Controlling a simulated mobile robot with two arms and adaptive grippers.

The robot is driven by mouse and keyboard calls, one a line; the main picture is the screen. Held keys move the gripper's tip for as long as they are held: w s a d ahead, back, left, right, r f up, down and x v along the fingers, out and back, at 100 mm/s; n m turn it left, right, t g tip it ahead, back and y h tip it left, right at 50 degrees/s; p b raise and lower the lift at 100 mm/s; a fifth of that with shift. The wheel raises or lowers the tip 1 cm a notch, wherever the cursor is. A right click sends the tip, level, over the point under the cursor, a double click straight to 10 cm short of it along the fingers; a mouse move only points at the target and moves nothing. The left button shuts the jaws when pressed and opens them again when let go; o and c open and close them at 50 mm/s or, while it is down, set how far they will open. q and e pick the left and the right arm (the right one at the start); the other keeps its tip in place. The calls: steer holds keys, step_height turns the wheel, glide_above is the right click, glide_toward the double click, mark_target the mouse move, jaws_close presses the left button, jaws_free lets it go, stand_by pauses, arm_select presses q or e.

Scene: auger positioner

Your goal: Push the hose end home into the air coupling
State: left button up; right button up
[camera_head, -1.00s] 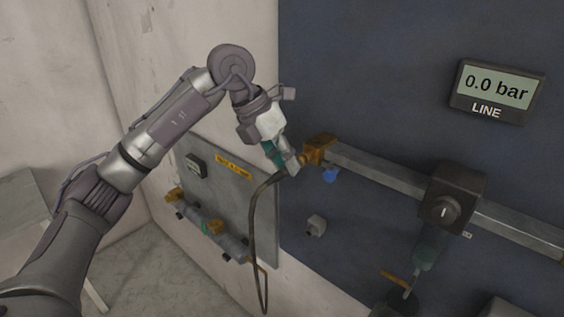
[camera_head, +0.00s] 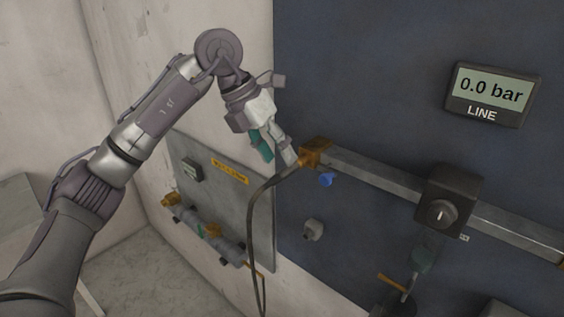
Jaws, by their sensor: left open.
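The brass air coupling (camera_head: 317,150) is at the left end of the grey rail on the dark blue wall. The dark hose (camera_head: 256,225) hangs in a long loop, and its upper end (camera_head: 294,169) meets the coupling's left side. How deep the end sits in the coupling cannot be told. My left gripper (camera_head: 275,152) is just left of the coupling, above the hose end. Its teal finger and grey finger stand apart, and the grey one is close to or touching the hose end. My right gripper is not in view.
A line display (camera_head: 490,93) reads 0.0 bar. A black regulator with a knob (camera_head: 437,214) sits on the rail (camera_head: 385,176). A blue tap (camera_head: 327,180) hangs below the coupling. A grey panel with pipework (camera_head: 250,205) stands at the left.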

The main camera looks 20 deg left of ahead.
arm_select(q)
steer(key=v, duration=0.8)
steer(key=shift+s+a+r, duration=0.15)
steer(key=shift+r, duration=0.2)
